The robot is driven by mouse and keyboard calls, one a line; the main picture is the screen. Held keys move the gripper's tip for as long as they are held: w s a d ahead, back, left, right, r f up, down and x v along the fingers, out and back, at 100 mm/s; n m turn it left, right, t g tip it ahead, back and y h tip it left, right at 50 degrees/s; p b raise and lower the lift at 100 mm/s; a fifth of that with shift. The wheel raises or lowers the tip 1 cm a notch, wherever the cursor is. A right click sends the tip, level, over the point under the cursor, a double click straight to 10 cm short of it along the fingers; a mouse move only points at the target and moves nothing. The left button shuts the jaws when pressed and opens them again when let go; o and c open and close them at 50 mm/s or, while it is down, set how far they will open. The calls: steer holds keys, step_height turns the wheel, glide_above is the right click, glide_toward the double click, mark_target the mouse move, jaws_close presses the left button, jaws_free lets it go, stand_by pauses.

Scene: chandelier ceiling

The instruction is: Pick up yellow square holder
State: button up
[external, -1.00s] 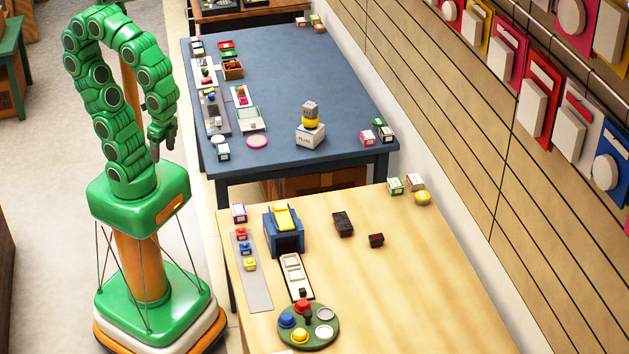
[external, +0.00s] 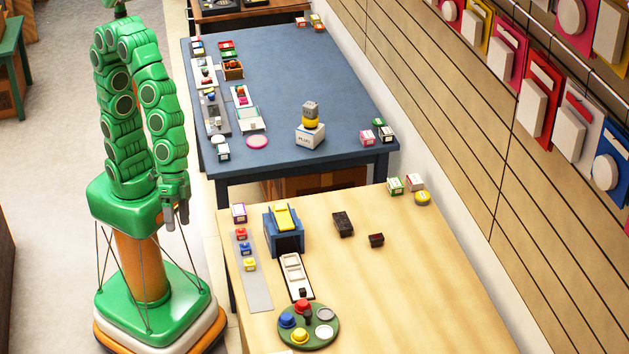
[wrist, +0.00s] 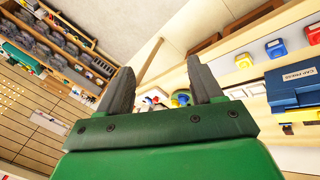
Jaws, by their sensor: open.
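The yellow square holder (external: 250,265) is the nearest of three small coloured pieces on a grey strip at the wooden table's left edge. My gripper (external: 177,222) is open and empty, pointing down beside the table's left edge, left of the holders. Both fingers show wide apart in the wrist view (wrist: 160,85).
A blue cap press (external: 285,238) stands right of the strip, with a white tray (external: 295,275) in front. A round green tray (external: 322,345) with coloured pieces lies nearer. Dark blocks (external: 343,223) lie farther right. The table's right part is mostly clear.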

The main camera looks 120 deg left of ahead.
steer(key=w+d+f+n+t, duration=0.2)
steer(key=w+d+f, duration=0.3)
steer(key=w, duration=0.2)
steer(key=n+t+y, duration=0.5)
steer(key=n+y, duration=0.1)
steer(key=y, duration=0.8)
glide_toward(245, 262)
steer(key=x, duration=0.3)
steer(key=shift+x, duration=2.75)
steer(key=shift+w+a+f+g, duration=0.3)
steer(key=shift+w+a, duration=0.3)
steer(key=shift+w, duration=0.05)
steer(key=shift+c, duration=0.5)
steer(key=c, duration=1)
